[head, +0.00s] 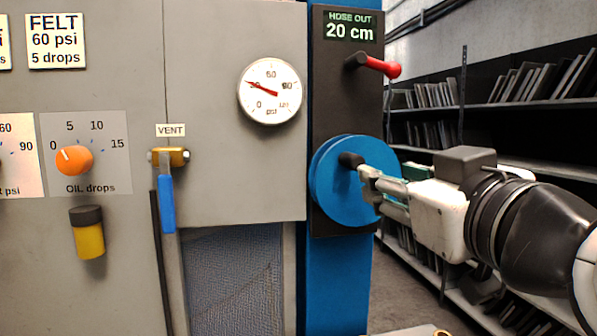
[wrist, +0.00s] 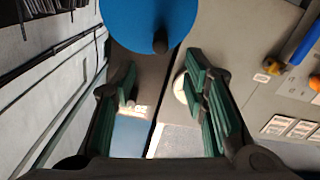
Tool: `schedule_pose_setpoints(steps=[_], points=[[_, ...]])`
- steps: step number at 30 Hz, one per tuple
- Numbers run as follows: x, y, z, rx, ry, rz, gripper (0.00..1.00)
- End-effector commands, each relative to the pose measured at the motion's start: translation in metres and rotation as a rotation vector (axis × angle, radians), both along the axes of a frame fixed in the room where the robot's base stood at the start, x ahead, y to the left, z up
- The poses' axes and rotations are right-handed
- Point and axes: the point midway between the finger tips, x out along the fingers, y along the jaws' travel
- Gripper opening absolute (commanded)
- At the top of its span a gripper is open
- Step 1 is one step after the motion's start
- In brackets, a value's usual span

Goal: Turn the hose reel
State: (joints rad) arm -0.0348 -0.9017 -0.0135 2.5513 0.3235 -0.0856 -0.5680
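The hose reel is a blue disc (head: 338,196) on a dark panel, with a black crank knob (head: 351,160) sticking out near its top. A display (head: 350,27) above it reads "HOSE OUT 20 cm". My gripper (head: 370,183) comes in from the right, its fingertips close to the knob and in front of the disc. In the wrist view the disc (wrist: 135,20) is at the top, and the knob (wrist: 160,42) lies beyond the fingertips, between their lines. My gripper (wrist: 160,82) is open there, with a clear gap and nothing between its fingers.
A red-ended lever (head: 380,67) juts out above the reel. A round gauge (head: 270,91), a vent valve with a blue handle (head: 168,205), and an orange knob (head: 74,160) are on the grey cabinet to the left. Shelves (head: 530,105) stand behind my arm on the right.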

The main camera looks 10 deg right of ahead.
Motion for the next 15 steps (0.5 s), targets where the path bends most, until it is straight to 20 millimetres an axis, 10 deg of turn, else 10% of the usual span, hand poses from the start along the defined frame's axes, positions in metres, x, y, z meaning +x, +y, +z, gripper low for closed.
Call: schedule_pose_setpoints(steps=[15], points=[[0.055,0.001,0.001,0.002,0.009,0.002,0.4]])
